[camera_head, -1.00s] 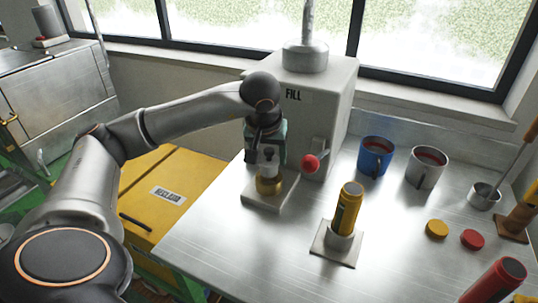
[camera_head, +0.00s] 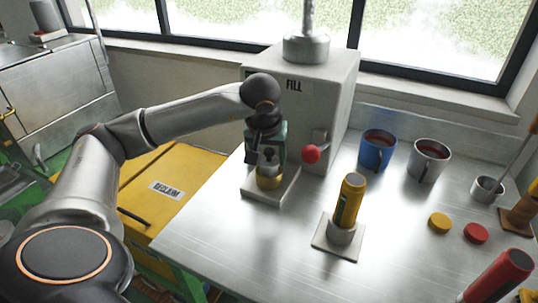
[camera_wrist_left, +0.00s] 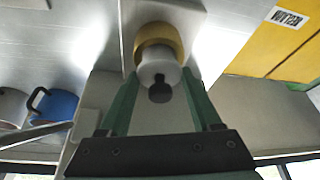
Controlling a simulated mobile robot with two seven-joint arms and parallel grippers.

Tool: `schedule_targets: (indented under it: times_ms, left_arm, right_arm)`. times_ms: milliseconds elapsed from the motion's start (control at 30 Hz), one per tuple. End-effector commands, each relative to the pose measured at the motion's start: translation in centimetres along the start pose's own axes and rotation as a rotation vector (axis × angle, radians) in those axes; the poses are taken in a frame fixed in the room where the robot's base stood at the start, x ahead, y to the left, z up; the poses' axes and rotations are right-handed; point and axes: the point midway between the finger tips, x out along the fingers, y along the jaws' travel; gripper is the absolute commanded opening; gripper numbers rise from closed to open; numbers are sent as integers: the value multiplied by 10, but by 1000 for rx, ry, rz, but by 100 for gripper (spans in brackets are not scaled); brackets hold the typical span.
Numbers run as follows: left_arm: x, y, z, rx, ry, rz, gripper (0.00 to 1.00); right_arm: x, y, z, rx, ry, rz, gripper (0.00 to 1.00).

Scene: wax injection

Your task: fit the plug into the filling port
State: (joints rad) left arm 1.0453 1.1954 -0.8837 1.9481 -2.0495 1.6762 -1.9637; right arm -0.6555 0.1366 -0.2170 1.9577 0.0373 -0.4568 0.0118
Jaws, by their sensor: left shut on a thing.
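My left gripper (camera_head: 268,160) points down in front of the grey machine marked FILL. In the left wrist view its green fingers (camera_wrist_left: 160,88) are shut on a pale grey plug with a dark knob (camera_wrist_left: 160,90). The plug's lower part is at the brass-coloured filling port (camera_head: 269,182), which also shows in the wrist view (camera_wrist_left: 160,38). The plug looks in line with the port; how deep it sits is hidden. The port stands on a pale plate (camera_head: 264,198) on the metal table. My right gripper is out of view.
The FILL machine (camera_head: 335,105) stands close behind, with a red-knobbed lever (camera_head: 312,153) to the right. A yellow cylinder (camera_head: 350,198) stands in a holder. A blue mug (camera_head: 375,153) and grey mug (camera_head: 427,164) are further right. The table's front middle is clear.

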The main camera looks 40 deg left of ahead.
Motion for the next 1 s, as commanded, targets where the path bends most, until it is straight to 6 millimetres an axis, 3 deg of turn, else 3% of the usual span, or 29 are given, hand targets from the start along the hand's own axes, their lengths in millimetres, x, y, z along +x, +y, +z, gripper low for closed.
schedule_targets:
  times_ms: [400,433,700,1000]
  left_arm:
    - [11,0,4,0,0,0,0]
    - [10,0,4,0,1,0,68]
    - [9,0,4,0,0,0,99]
    - [10,0,4,0,0,0,100]
  right_arm:
    - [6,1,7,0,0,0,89]
    - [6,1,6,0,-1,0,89]
    - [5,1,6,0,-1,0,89]
    - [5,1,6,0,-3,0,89]
